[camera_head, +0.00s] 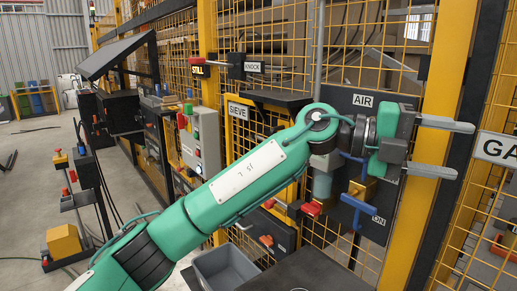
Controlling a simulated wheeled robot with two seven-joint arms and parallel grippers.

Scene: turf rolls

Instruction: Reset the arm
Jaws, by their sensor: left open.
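My left arm, green with black joints, comes in from the lower left and reaches to the upper right. My left gripper (462,149) is at its end, with two grey fingers pointing right. The fingers are apart, and nothing shows between them. The gripper is in front of a yellow post and beside the dark panel marked AIR (362,101). My right gripper is not in view.
A yellow mesh fence (272,30) with posts stands close behind my arm. A grey control box (200,145) with buttons hangs on it. A grey bin (225,270) sits below my arm. A blue valve handle (358,206) is below the gripper. Open floor lies at left.

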